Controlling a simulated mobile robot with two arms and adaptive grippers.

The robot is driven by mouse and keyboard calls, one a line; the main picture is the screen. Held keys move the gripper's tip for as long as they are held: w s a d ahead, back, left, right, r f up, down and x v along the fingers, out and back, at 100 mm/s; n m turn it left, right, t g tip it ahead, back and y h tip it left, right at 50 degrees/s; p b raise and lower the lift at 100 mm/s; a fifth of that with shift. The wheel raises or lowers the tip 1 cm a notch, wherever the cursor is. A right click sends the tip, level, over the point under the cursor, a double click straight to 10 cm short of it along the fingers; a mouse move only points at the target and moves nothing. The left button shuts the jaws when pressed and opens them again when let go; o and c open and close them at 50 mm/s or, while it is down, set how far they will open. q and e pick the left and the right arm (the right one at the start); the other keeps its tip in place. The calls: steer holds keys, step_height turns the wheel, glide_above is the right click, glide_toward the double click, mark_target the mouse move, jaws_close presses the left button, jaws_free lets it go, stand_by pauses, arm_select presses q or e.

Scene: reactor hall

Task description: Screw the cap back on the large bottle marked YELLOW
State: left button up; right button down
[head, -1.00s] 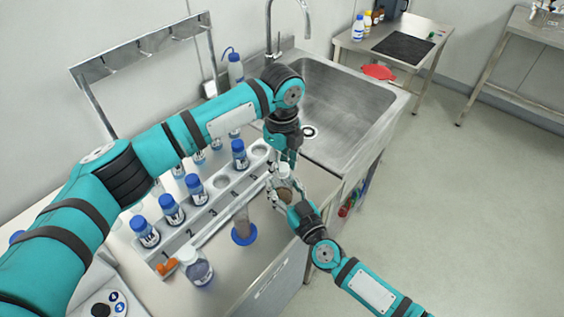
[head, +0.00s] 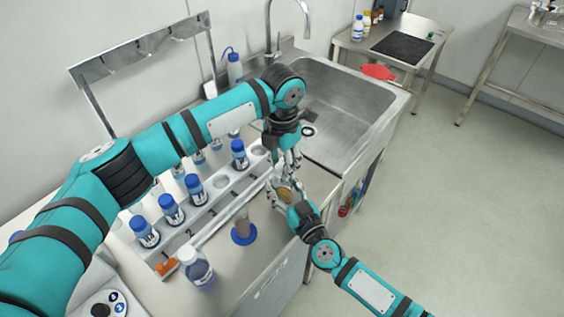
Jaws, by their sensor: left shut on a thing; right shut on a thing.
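My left gripper (head: 288,168) points down just above my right gripper (head: 284,186), at the front of the bench by the sink. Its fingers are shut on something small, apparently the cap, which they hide. My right gripper is shut around a bottle (head: 287,194) with brownish contents and holds it at the bench edge. The fingers cover much of this bottle, and I cannot read its label. Whether cap and bottle neck touch cannot be told from here.
A white rack (head: 222,202) with several blue-capped bottles stands left of the grippers. A cylinder on a blue foot (head: 244,236) and a pale-topped bottle (head: 197,270) stand in front of it. The sink (head: 340,105) lies behind, right. A side table (head: 395,42) stands farther back.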

arm_select(q)
steer(key=o, duration=0.7)
steer(key=shift+r, duration=2.3)
steer(key=shift+c, duration=0.4)
